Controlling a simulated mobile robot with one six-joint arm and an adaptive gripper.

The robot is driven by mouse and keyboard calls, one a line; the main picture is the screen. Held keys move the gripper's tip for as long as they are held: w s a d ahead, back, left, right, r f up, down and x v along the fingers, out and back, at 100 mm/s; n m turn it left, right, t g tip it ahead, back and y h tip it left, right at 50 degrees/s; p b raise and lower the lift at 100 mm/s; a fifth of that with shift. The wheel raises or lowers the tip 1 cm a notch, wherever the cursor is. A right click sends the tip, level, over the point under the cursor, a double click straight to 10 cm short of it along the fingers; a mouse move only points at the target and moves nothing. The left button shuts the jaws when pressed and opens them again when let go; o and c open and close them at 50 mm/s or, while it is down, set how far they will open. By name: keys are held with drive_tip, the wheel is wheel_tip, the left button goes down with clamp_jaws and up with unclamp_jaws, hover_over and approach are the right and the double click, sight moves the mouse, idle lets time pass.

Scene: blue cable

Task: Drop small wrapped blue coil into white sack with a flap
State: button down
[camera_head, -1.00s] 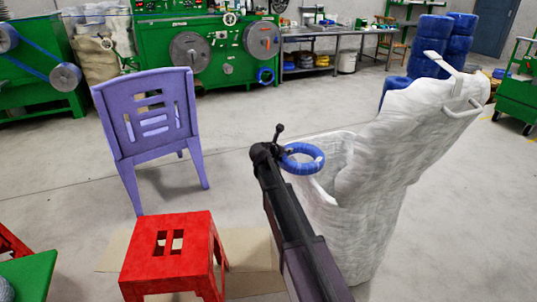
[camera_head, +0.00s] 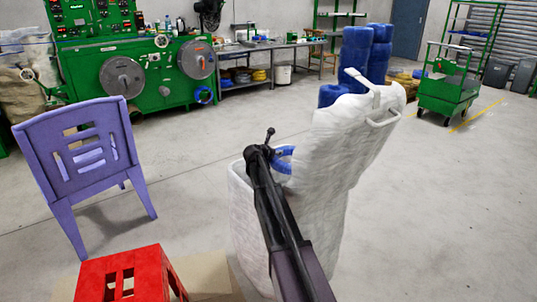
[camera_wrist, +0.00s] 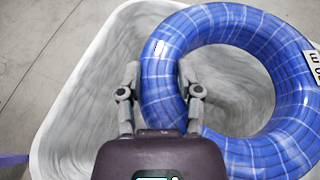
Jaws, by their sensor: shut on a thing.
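The small wrapped blue coil (camera_head: 285,152) is a ring with pale bands, and it also shows in the wrist view (camera_wrist: 228,25). My gripper (camera_wrist: 159,75) is shut on the coil's left side, with a finger on each side of the tube. The white sack (camera_head: 328,200) stands open on the floor, its tall flap raised at the right. In the wrist view, the coil hangs over the right part of the sack's mouth (camera_wrist: 90,65). In the head view, my arm hides part of the coil and the mouth.
A purple chair (camera_head: 70,165) and a red stool (camera_head: 125,275) stand to the left. Blue coil stacks (camera_head: 356,55) and a green cart (camera_head: 447,95) are behind. A green machine (camera_head: 130,70) stands at the back left. The floor at right is clear.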

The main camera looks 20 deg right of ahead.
drive_tip(key=shift+f, duration=0.15)
idle(0.3)
drive_tip(key=shift+f+b, duration=2.85)
drive_tip(key=shift+b, duration=0.15)
drive_tip(key=shift+c, duration=0.9)
unclamp_jaws()
drive_tip(key=shift+r, duration=0.25)
